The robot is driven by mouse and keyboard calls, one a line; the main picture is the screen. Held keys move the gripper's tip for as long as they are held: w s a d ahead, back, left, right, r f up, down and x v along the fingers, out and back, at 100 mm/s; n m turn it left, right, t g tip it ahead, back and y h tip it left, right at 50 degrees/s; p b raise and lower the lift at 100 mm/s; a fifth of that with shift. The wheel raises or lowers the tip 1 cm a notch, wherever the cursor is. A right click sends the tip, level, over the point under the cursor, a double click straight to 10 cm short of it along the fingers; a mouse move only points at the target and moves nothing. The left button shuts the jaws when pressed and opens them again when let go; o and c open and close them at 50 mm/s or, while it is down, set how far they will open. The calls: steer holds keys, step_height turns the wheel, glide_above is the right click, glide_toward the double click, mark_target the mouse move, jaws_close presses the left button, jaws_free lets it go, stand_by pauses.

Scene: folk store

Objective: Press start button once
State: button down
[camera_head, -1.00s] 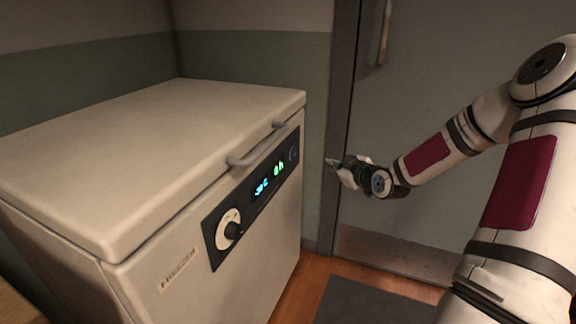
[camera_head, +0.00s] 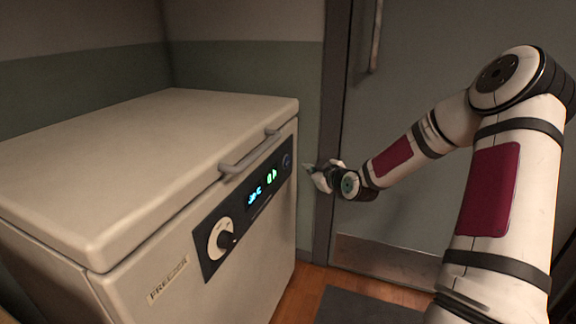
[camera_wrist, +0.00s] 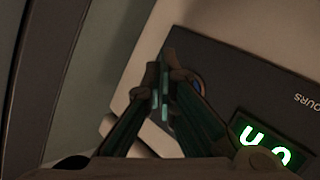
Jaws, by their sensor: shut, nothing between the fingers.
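A round start button (camera_head: 286,161) with a bluish ring sits at the right end of the dark control panel (camera_head: 226,206) on the freezer (camera_head: 190,263). In the wrist view a small blue edge of the button (camera_wrist: 197,87) shows beside my fingers, which hide most of it. My gripper (camera_head: 307,168) is shut and empty, its tips pointing left toward the button end of the panel. In the wrist view the fingertips (camera_wrist: 160,76) are together over the panel's edge. I cannot tell whether they touch it.
The panel also has a blue display (camera_head: 255,195), a green display (camera_head: 272,176) and a dial (camera_head: 222,240). A grey handle (camera_head: 248,155) juts out above the panel. A grey door (camera_head: 440,120) stands behind my arm, and a dark mat (camera_head: 362,307) lies on the floor.

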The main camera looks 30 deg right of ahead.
steer(key=shift+w+a+b, duration=0.5)
steer(key=shift+w+a, duration=0.45)
steer(key=shift+w, duration=0.3)
steer(key=shift+w+a, duration=0.1)
steer(key=shift+a, duration=0.05)
stand_by(0.5)
steer(key=shift+w+a+b, duration=0.15)
steer(key=shift+w+b, duration=0.05)
steer(key=shift+b, duration=0.1)
steer(key=shift+w+a, duration=0.25)
steer(key=shift+w, duration=0.15)
stand_by(0.7)
stand_by(0.4)
steer(key=shift+s+d, duration=0.45)
steer(key=shift+s, duration=0.25)
steer(key=shift+s+d, duration=0.8)
steer(key=shift+s, duration=0.2)
steer(key=shift+s+d, duration=0.8)
steer(key=shift+s, duration=0.2)
